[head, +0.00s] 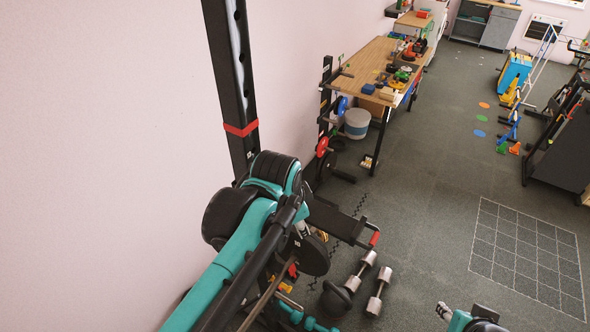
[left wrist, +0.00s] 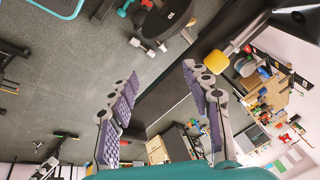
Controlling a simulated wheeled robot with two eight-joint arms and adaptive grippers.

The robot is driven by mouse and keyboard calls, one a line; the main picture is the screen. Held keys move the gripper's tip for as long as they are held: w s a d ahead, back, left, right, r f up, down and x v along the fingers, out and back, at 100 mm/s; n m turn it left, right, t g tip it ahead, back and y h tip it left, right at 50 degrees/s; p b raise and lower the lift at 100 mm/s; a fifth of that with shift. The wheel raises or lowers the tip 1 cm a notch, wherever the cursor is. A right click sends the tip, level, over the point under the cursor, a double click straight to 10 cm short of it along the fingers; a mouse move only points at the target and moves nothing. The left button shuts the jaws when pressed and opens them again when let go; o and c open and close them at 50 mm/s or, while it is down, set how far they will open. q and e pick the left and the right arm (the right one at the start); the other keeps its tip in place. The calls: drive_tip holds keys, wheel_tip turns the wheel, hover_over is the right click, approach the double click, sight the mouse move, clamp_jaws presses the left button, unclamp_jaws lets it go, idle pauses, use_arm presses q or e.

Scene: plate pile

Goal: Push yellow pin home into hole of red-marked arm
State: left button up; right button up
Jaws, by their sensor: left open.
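A yellow pin head (left wrist: 216,62) shows in the left wrist view, with a grey shaft running up and right from it. My left gripper (left wrist: 158,105) is open and empty, with the pin head just beyond its right-hand finger, seemingly apart from it. In the head view my left arm hides this gripper. A black arm with a red end (head: 375,238) sticks out from the rack beyond my arm. The black upright (head: 233,80) has holes and a red band. The pin's hole cannot be made out. Part of my right arm shows at the bottom edge; its fingertips are unclear.
Silver-ended dumbbells (head: 376,292) and a black kettlebell-like weight (head: 335,298) lie on the floor near the rack. A wooden workbench (head: 372,58) with tools stands behind. The wall is close on the left. The middle floor is open.

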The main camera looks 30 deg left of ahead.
use_arm(q)
drive_tip(key=w+a+r+m+g, duration=0.1)
drive_tip(key=w+a+r+m, duration=0.1)
drive_tip(key=m, duration=0.1)
drive_tip(key=w+a+r+m+g, duration=0.1)
drive_tip(key=w+a+r+m, duration=0.1)
drive_tip(key=m, duration=0.2)
drive_tip(key=w+a+r+m+g, duration=0.1)
drive_tip(key=w+r+m+g, duration=0.1)
drive_tip(key=w+m, duration=0.1)
drive_tip(key=shift+w+a+r+m, duration=0.1)
drive_tip(key=shift+a+r+m, duration=0.15)
drive_tip(key=shift+a+m, duration=0.3)
drive_tip(key=shift+m, duration=0.25)
drive_tip(key=shift+f, duration=0.2)
drive_tip(key=shift+d+f+p, duration=0.2)
drive_tip(key=shift+f+p, duration=0.7)
drive_tip(key=shift+f, duration=2.65)
use_arm(e)
drive_tip(key=shift+d+r, duration=0.15)
drive_tip(key=shift+r, duration=0.65)
drive_tip(key=shift+d+r, duration=0.1)
drive_tip(key=shift+r, duration=0.7)
use_arm(q)
clamp_jaws()
